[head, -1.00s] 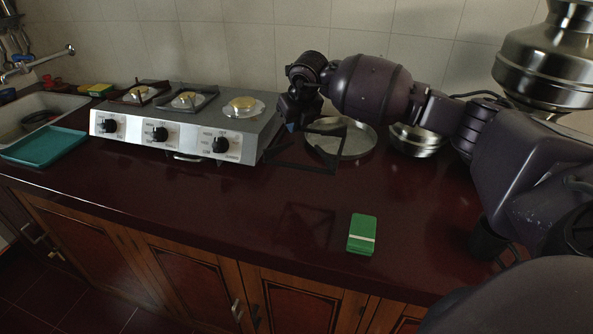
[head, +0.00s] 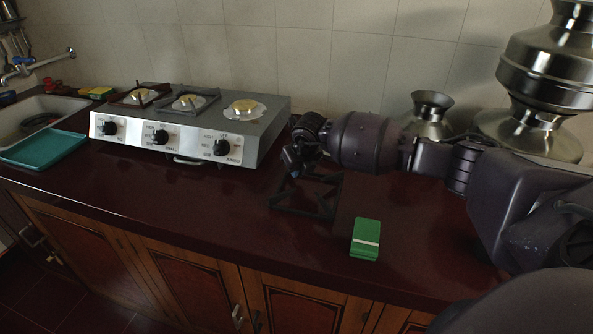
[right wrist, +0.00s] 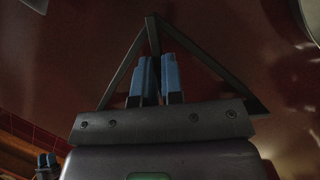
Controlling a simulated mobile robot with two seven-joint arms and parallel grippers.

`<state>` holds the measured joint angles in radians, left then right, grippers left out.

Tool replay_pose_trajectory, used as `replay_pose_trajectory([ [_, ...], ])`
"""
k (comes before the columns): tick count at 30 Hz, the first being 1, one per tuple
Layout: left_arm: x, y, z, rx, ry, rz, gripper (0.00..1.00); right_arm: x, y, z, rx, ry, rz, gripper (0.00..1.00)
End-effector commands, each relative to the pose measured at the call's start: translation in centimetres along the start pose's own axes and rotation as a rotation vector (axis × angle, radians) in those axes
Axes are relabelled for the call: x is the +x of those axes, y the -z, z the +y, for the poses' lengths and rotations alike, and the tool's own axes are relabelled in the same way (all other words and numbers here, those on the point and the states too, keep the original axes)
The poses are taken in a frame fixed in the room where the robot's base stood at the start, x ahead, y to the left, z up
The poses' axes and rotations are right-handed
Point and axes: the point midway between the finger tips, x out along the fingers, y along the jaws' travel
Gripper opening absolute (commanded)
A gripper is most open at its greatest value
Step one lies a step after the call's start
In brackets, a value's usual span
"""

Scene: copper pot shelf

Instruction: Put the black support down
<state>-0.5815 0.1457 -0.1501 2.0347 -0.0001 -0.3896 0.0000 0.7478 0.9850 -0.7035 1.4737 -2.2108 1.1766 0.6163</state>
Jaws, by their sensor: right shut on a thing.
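The black support (head: 331,207) is a dark, square-looking open frame low over the red-brown counter, in front of the stove's right end. I cannot tell whether it touches the counter. My right gripper (head: 291,163) is shut on its far left side and reaches in from the right. In the right wrist view the blue fingertips (right wrist: 157,78) close on the support (right wrist: 120,72), whose bars spread out in a triangle beyond them.
The stove (head: 262,143) has two burners with supports and a bare right burner (head: 243,108). A green sponge (head: 366,239) lies right of the support near the counter (head: 190,205) front edge. Metal pots (head: 432,112) stand at the back right. A teal tray (head: 42,147) lies left.

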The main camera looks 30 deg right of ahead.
Motion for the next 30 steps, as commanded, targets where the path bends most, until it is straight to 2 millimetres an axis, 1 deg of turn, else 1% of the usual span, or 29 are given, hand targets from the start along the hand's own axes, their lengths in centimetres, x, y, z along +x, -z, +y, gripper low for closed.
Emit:
replay_pose_trajectory([
  [2, 0.1, 0.0, 0.0, 0.0, 0.0, 0.0, 0.43, 0.4, 0.1, 0.0, 0.0, 0.0, -0.002, 0.0],
  [12, 0.1, 0.1, 0.0, 0.0, -0.001, 0.003, 0.43, 0.6, 0.2, 0.0, 0.0, 0.0, -0.003, 0.0],
  [13, 0.1, 0.2, 0.0, 0.001, -0.001, 0.003, 0.43, 0.6, 0.2, 0.0, 0.0, 0.0, -0.002, 0.11],
  [17, 0.1, 0.2, 0.0, 0.001, -0.001, 0.003, 0.43, 0.6, 0.2, 0.0, 0.0, 0.0, -0.002, 0.31],
  [18, 0.1, 0.2, 0.0, 0.001, -0.001, 0.003, 0.43, 0.6, 0.2, 0.0, 0.0, 0.0, -0.002, 0.34],
  [26, 0.1, 0.2, 0.0, 0.001, -0.001, 0.004, 0.43, 0.5, 0.2, 0.0, 0.0, 0.0, -0.002, 0.34],
  [30, 0.0, 0.6, 0.0, 0.001, 0.0, 0.009, 0.43, -0.5, 0.0, -0.1, 0.0, 0.0, -0.004, 0.34],
])
